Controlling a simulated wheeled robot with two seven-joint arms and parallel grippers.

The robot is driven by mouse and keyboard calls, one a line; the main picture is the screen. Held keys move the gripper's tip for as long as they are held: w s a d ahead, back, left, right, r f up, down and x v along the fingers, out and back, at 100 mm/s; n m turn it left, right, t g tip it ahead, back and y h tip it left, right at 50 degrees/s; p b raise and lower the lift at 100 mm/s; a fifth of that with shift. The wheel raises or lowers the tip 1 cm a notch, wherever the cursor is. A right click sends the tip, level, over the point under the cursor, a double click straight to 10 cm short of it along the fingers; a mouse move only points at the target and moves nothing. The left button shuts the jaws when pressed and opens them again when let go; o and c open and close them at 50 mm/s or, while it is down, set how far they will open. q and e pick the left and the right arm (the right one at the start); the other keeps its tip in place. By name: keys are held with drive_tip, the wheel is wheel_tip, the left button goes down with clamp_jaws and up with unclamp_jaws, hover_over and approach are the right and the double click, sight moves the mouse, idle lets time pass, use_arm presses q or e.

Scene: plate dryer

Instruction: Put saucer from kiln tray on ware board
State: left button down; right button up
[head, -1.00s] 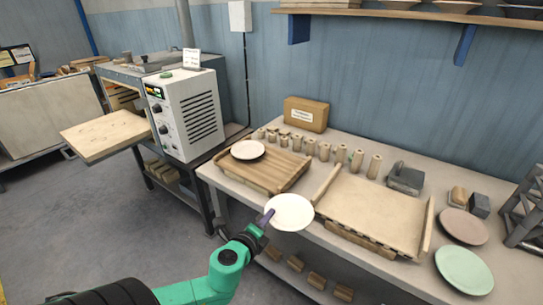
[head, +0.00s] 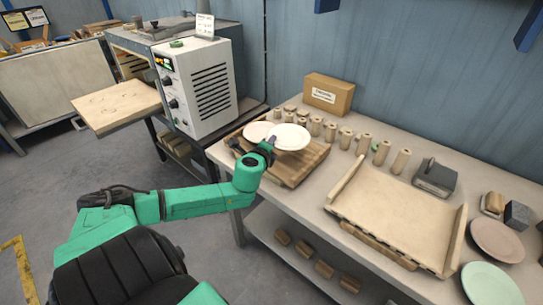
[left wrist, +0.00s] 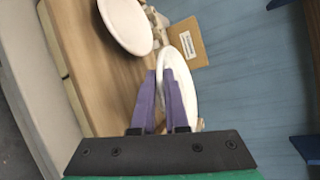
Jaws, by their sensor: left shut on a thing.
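My left gripper (head: 267,148) is shut on the rim of a white saucer (head: 291,137) and holds it over the right part of the slatted wooden ware board (head: 292,174). In the left wrist view, the purple fingers (left wrist: 158,97) pinch the saucer (left wrist: 179,72) at its near edge. A second white saucer (head: 256,132) lies on the left part of the board, and in the head view the held saucer partly overlaps it. A pale, empty tray with raised sides (head: 390,212) is to the right. My right gripper is out of view.
Several small clay cylinders (head: 330,131) line the back of the bench, with a cardboard box (head: 328,95) behind. A pink plate (head: 497,241) and green plate (head: 491,285) lie at right. The white control box (head: 198,88) stands left of the board.

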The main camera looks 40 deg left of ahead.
use_arm(q)
wheel_tip(320, 180, down, 6)
drive_tip(key=shift+f+b, duration=0.1)
drive_tip(key=shift+b, duration=0.4)
drive_tip(key=shift+f, duration=0.15)
drive_tip(key=c, duration=1.3)
unclamp_jaws()
drive_tip(key=shift+f, duration=0.15)
drive_tip(key=shift+c, duration=0.2)
drive_tip(key=shift+o, duration=0.6)
drive_tip(key=shift+d, duration=0.1)
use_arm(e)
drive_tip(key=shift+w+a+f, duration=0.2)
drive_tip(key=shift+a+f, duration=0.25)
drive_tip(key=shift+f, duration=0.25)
use_arm(q)
drive_tip(key=shift+s+r, duration=0.15)
drive_tip(key=shift+r, duration=0.05)
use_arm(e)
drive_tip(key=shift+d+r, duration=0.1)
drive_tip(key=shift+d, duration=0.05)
